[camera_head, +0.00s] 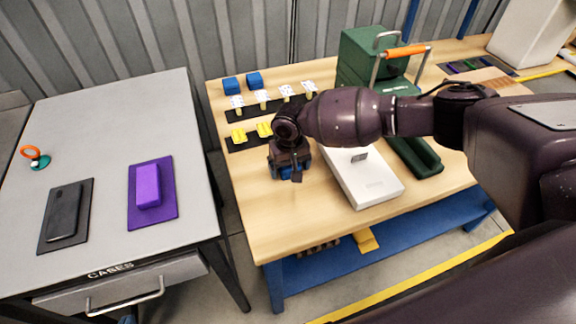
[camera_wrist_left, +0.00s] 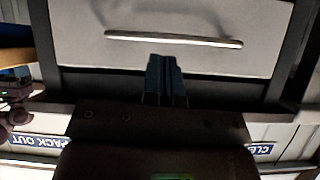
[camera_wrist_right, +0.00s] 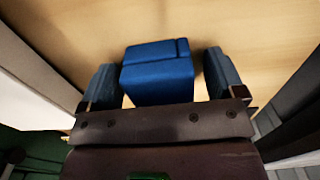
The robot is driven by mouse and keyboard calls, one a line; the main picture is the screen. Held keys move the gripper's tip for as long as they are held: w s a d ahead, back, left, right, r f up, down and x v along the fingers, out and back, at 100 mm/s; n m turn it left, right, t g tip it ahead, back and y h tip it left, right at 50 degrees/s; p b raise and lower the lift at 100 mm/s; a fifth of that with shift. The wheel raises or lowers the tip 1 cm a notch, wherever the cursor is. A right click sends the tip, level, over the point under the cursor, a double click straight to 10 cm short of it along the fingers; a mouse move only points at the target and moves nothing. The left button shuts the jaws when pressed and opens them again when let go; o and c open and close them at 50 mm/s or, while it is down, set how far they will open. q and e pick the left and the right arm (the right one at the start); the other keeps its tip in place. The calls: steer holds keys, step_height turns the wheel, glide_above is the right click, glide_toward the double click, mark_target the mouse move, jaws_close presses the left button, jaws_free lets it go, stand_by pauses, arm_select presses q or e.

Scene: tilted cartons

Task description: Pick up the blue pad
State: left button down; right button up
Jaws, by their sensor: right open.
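The blue pad (camera_wrist_right: 157,74) is a small block on the light wood table, seen in the right wrist view between the two fingers of my right gripper (camera_wrist_right: 162,80). A narrow gap shows on each side of it. The right gripper is open and points down at the table; in the head view the right gripper (camera_head: 290,172) hides most of the pad. My left gripper (camera_wrist_left: 167,78) is shut and empty in front of a grey drawer with a bar handle (camera_wrist_left: 174,40). In the head view only a bluish tip at the bottom edge may belong to it.
Two other blue blocks (camera_head: 232,86) stand at the table's back left. Yellow pieces (camera_head: 239,136) and white-tagged pieces (camera_head: 262,97) lie on dark strips nearby. A white box (camera_head: 368,184) and green case (camera_head: 362,60) are right of the gripper. The wooden table's front left (camera_head: 262,215) is clear.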

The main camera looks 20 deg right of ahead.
steer(key=c, duration=0.8)
